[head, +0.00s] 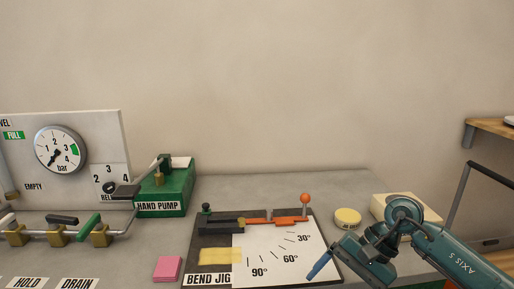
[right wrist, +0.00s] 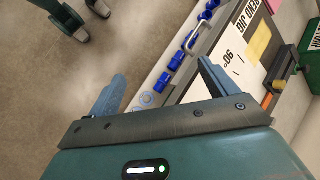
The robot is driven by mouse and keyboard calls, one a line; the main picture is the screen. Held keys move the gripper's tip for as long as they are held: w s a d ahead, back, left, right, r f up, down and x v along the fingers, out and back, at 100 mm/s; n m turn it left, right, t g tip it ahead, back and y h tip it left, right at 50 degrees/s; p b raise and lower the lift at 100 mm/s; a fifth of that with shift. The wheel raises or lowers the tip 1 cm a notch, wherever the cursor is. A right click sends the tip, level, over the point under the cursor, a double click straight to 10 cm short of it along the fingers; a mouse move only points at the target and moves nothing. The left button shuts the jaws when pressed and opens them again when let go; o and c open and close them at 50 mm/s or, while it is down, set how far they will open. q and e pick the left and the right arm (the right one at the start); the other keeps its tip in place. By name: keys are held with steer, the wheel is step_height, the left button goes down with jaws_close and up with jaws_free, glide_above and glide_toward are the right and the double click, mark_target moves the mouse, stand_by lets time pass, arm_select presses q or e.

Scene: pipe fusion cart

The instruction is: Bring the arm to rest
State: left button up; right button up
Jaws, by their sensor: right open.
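My right arm comes in from the right in the head view. Its gripper (head: 320,266) is over the front right edge of the bend jig board, with one blue finger showing. In the right wrist view the gripper (right wrist: 160,88) is open, its two blue-grey fingers wide apart with nothing between them. The bend jig (head: 284,262) has a white angle sheet, an orange lever with a ball knob (head: 305,198) and a yellow note (head: 221,256). It also shows in the right wrist view (right wrist: 239,62). My left gripper is not seen in the head view.
A green hand pump (head: 168,194) and a gauge panel (head: 103,137) stand at the left, with valves in front. Blue fittings (right wrist: 176,61) line the bench's front edge. Open floor (right wrist: 40,85) lies beside it.

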steer(key=s+a+r+m+t+y, duration=0.2)
steer(key=s+a+m+y, duration=0.1)
steer(key=a+m+y, duration=0.5)
steer(key=s+a+r+m+t+y, duration=0.25)
steer(key=a+m+y, duration=0.3)
steer(key=m, duration=0.45)
steer(key=d+f+m+t+h+p, duration=0.1)
steer(key=d+f+m+t+h, duration=0.45)
steer(key=m, duration=1.05)
steer(key=d+f+m+t+h+p, duration=0.1)
steer(key=d+f+m+t+h, duration=0.4)
steer(key=m, duration=1.2)
steer(key=s+d+f+m+g+h, duration=0.1)
steer(key=s+f+m+g+h, duration=0.2)
steer(key=s+f+m+h, duration=0.3)
steer(key=s+f+m, duration=0.5)
steer(key=f, duration=0.1)
steer(key=shift+s+d+f+m, duration=0.15)
steer(key=shift+d+m, duration=0.15)
steer(key=shift+d, duration=0.05)
